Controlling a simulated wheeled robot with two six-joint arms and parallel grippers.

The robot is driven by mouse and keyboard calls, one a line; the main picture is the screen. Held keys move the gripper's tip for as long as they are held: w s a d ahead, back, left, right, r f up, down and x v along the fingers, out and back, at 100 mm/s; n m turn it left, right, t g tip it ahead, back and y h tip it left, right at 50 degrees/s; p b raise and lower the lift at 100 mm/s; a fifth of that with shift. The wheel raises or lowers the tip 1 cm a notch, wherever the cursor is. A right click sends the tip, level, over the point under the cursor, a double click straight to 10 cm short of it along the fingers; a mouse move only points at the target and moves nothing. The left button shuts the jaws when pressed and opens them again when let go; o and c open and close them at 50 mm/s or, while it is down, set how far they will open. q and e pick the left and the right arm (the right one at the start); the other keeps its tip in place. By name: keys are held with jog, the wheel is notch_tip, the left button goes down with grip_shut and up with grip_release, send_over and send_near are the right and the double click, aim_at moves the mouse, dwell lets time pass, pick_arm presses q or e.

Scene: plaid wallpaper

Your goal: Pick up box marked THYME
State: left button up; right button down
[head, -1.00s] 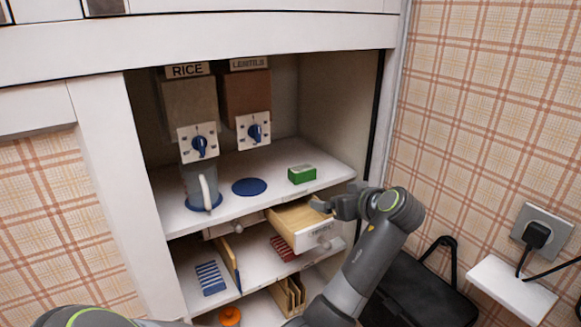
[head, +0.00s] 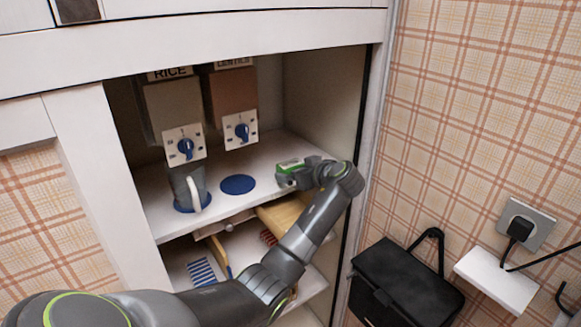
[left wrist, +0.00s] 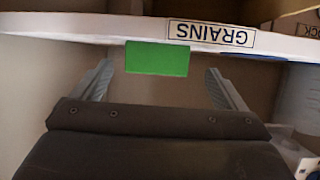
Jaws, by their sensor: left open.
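A small green box (head: 289,164) sits on the upper shelf (head: 222,169), right of the blue disc. No THYME lettering can be read on it. My left gripper (head: 287,178) is in front of the box and hides much of it. In the left wrist view, the green box (left wrist: 157,59) shows between the two spread fingers, with a gap on each side. My left gripper is open and empty. My right gripper is not in view.
A pale drawer (head: 281,214) stands pulled out under the shelf, partly behind my arm. A grey mug (head: 187,188), a blue disc (head: 238,185) and the RICE dispenser (head: 172,108) are to the left. The cabinet's right wall is close to my arm.

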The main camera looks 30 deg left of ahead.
aim_at(294, 166)
pick_arm(q)
jog(key=shift+w+a, duration=0.2)
jog(key=shift+a, duration=0.1)
jog(key=p+x, duration=0.2)
jog(key=x, duration=0.1)
jog(key=shift+w+a+r, duration=0.15)
jog(key=shift+w+r, duration=0.05)
jog(key=shift+r, duration=0.05)
jog(key=shift+w+a+f, duration=0.3)
jog(key=shift+a+f, duration=0.05)
jog(key=shift+a, duration=0.25)
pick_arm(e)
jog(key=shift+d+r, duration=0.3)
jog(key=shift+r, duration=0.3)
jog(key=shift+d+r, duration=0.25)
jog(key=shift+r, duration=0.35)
